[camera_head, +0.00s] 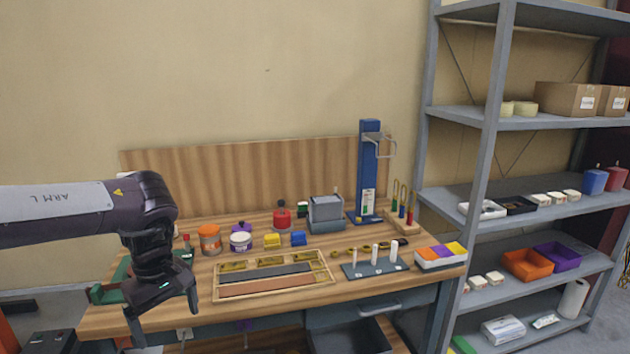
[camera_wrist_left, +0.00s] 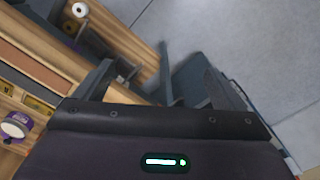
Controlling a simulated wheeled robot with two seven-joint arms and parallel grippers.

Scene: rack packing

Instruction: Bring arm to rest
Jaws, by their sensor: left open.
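My left arm (camera_head: 80,212) reaches in from the left in the head view and bends down at the wrist. My left gripper (camera_head: 166,322) hangs over the front left part of the wooden workbench (camera_head: 205,318), with its fingers pointing down. It is open, and nothing shows between its fingers. In the left wrist view the open fingers (camera_wrist_left: 158,82) stand apart, with the bench edge, a drawer and the grey floor beyond them. My right gripper is not in view.
A wooden tray (camera_head: 272,297) lies right of my gripper, and a green item (camera_head: 103,295) is partly hidden behind it. Orange (camera_head: 209,240) and white (camera_head: 240,242) jars stand behind. An open drawer (camera_head: 350,338) juts out in front. A metal shelf (camera_head: 487,150) stands at right.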

